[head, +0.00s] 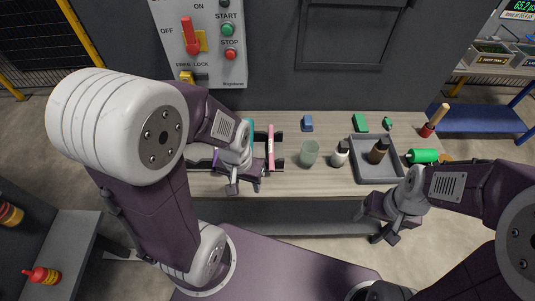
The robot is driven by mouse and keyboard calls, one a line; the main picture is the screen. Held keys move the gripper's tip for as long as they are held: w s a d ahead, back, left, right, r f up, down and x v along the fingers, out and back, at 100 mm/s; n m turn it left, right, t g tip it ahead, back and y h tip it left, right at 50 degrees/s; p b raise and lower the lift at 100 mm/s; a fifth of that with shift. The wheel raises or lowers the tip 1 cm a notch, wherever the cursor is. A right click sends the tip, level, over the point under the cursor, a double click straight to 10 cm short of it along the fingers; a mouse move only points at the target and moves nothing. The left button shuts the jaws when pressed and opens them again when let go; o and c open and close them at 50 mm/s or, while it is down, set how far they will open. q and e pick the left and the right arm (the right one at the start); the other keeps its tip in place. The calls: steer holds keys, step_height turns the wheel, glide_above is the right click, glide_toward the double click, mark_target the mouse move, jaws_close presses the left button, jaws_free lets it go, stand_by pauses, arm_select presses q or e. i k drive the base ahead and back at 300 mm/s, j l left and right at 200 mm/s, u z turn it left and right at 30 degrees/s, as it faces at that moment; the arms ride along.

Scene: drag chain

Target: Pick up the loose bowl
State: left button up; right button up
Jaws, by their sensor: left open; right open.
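A pale green, translucent cup-like bowl (309,153) stands on the workbench (290,184), apart from its neighbours. My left gripper (243,187) is open above the bench's front left part, to the left of the bowl and over the front of a rack. No object shows between its fingers. My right gripper (376,226) is open and empty in front of the bench edge, to the right of the bowl and nearer to me. The bowl is fully in view; its inside is too small to make out.
A rack with upright coloured plates (271,148) is partly hidden by my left arm. Right of the bowl are a white bottle (340,154) and a grey tray (358,168) holding a brown bottle (378,152). A blue block (307,121) lies behind. A control panel (203,50) rises at the back.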

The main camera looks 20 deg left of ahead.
mark_target(310, 148)
steer(key=u, duration=2.15)
steer(key=z, duration=2.05)
steer(key=l+u, duration=0.25)
steer(key=k+l+u, duration=0.25)
steer(key=l, duration=0.15)
steer(key=i+l, duration=0.05)
steer(key=i, duration=0.05)
